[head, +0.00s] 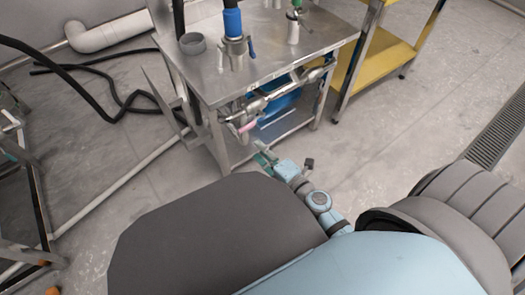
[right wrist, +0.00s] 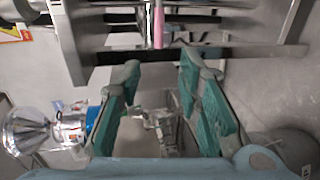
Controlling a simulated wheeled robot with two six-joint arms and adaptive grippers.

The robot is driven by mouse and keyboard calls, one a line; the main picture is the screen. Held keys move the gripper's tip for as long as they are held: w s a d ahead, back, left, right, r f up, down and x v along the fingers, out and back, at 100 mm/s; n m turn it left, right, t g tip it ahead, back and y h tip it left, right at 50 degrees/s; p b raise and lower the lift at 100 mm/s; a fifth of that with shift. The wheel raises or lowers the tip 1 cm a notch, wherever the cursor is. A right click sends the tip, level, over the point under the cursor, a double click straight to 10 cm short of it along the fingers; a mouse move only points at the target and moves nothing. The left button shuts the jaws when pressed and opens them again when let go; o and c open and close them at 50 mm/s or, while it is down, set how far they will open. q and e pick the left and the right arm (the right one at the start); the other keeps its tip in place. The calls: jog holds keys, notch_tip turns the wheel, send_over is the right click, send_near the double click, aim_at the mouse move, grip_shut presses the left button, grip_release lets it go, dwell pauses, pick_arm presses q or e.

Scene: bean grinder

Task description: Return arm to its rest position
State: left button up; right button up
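My right gripper (head: 264,155) is low in front of the metal table (head: 285,45), near its front edge, with my light blue arm behind it. In the right wrist view, its two teal fingers (right wrist: 160,70) are spread apart with nothing held between them. A pink-handled part (head: 247,127) hangs at the table's front, and the pink piece (right wrist: 158,25) also shows beyond the fingertips in the right wrist view. My left gripper is not in view.
On the table stand a blue-topped metal fitting (head: 233,24), a grey cup (head: 192,43) and a green-handled fitting (head: 293,28). A yellow shelf cart (head: 385,55) stands right of the table. Black hoses (head: 105,105) lie left.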

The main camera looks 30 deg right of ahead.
dwell(0.4)
